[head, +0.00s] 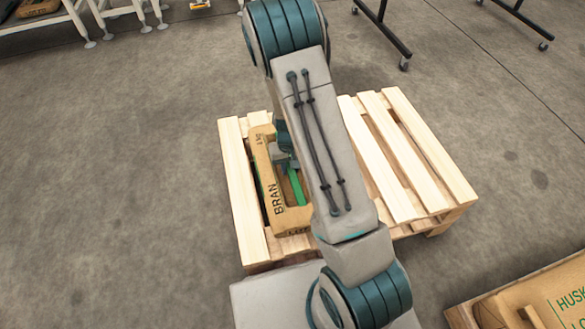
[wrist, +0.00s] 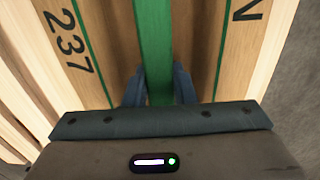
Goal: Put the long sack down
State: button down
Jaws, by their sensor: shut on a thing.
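My gripper (head: 290,168) is above the sack, mostly behind my arm. In the wrist view my gripper (wrist: 158,88) is shut on the sack's green strip, one finger on each side. The sack (wrist: 95,45) there shows "237" and thin green lines.
The pallet's right slats (head: 405,150) are bare. Another pallet (head: 470,315) at the lower right carries a brown sack (head: 560,300) marked "HUSK". White-legged frames (head: 80,20) stand at the top left, and a dark wheeled stand (head: 385,35) at the top. Grey floor is clear on the left.

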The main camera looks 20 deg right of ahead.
jog(key=shift+w+f+b, duration=0.1)
jog(key=shift+f+b, duration=0.75)
jog(key=shift+f, duration=0.95)
jog(key=c, duration=1.6)
grip_release()
jog(key=shift+f, duration=0.25)
jog(key=o, duration=0.4)
jog(key=shift+r, duration=0.1)
